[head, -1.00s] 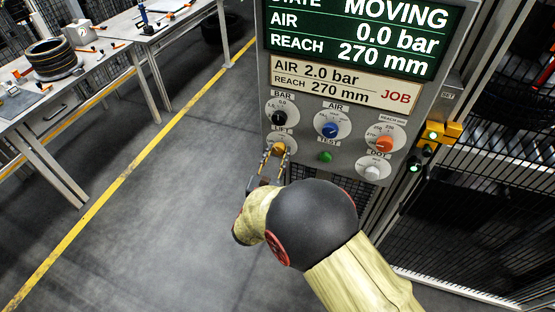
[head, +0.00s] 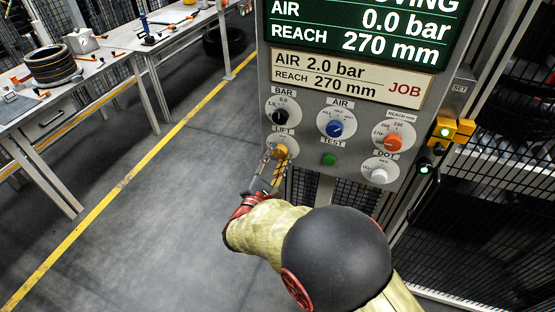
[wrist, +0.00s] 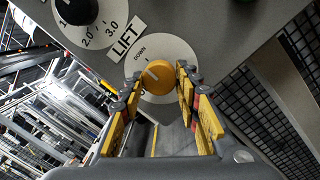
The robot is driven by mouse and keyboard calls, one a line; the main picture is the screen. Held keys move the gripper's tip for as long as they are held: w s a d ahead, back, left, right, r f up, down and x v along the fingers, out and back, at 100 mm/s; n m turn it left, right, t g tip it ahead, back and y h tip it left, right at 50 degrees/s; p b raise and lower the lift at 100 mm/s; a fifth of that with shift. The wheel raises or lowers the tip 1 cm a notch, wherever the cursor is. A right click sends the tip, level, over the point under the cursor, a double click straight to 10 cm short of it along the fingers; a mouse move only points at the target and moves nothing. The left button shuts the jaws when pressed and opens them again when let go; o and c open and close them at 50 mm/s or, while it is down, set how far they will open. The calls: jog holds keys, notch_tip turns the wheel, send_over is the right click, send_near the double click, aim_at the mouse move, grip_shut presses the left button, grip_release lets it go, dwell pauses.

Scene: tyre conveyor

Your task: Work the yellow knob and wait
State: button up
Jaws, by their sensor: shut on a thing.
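The yellow LIFT knob (head: 281,151) sits at the lower left of the grey control panel (head: 309,172). It also shows in the wrist view (wrist: 157,77), on a white dial marked DOWN. My gripper (head: 270,166) reaches it from below. In the wrist view my gripper's yellow-padded fingers (wrist: 156,88) are on both sides of the knob, shut on it. The knob's pointer tilts to the upper left in that view. The screen (head: 360,30) reads AIR 0.0 bar and REACH 270 mm, with its top line partly cut off.
The panel also holds a black BAR knob (head: 280,116), blue AIR knob (head: 335,128), orange reach knob (head: 393,142), white DOT knob (head: 379,176) and green TEST button (head: 329,159). A job plate (head: 345,78) reads 2.0 bar, 270 mm. A tyre (head: 52,65) lies on a bench at left.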

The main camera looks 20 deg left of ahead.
dwell(0.4)
jog(key=o, duration=1.2)
jog(key=shift+c, duration=0.2)
jog(key=s+a+f, duration=0.1)
jog(key=s, duration=1.1)
jog(key=shift+f, duration=0.1)
